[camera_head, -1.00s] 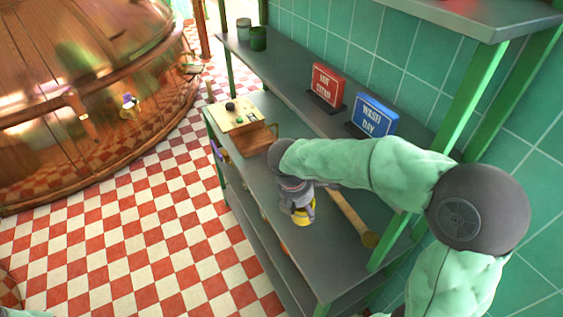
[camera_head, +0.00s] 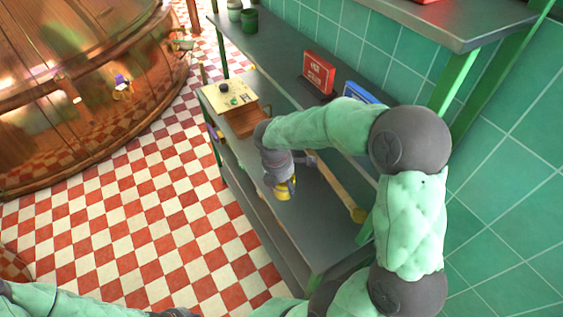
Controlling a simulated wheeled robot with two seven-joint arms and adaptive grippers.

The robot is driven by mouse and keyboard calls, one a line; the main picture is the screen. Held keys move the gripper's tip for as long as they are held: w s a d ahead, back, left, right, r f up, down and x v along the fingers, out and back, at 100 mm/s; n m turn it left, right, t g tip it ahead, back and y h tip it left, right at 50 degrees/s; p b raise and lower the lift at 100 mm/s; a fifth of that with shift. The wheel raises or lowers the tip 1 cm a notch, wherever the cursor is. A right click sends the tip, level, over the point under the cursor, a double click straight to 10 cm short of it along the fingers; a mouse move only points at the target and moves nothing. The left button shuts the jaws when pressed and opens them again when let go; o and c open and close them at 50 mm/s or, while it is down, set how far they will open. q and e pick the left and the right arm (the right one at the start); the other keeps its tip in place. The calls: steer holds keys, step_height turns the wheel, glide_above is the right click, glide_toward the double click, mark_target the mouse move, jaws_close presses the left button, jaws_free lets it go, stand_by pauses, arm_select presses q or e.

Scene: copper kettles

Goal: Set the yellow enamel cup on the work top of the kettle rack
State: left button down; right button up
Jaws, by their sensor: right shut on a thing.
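The yellow enamel cup (camera_head: 282,190) is in my right gripper (camera_head: 284,182), which points down and is shut on it. The fingers hide part of the cup. The cup is over the grey work top (camera_head: 315,238) of the green-framed kettle rack, near its front edge. I cannot tell whether the cup touches the surface.
A cream board with small knobs on a wooden stand (camera_head: 245,121) is at the work top's far end. A long wooden-handled tool (camera_head: 338,186) lies right of the cup. Red (camera_head: 318,72) and blue (camera_head: 358,93) signs stand on the shelf above.

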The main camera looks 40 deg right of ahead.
steer(key=w+d+f, duration=0.2)
steer(key=w+d+f+b, duration=0.1)
steer(key=w+d+f, duration=0.1)
steer(key=w+f, duration=0.1)
steer(key=w+d+f+b, duration=0.1)
steer(key=w+d+f, duration=0.1)
steer(key=shift+w+d+f, duration=0.2)
steer(key=shift+w+d, duration=0.05)
steer(key=shift+w, duration=0.1)
steer(key=shift+w+d+f, duration=0.3)
steer(key=shift+w+f, duration=0.05)
steer(key=shift+f, duration=0.15)
step_height(320, 180, down, 4)
steer(key=shift+w+d+r+b, duration=0.1)
steer(key=shift+w+r+b, duration=0.1)
steer(key=shift+b, duration=0.4)
steer(key=shift+r, duration=0.1)
steer(key=shift+s, duration=0.1)
steer(key=o, duration=1.3)
steer(key=shift+o, duration=0.2)
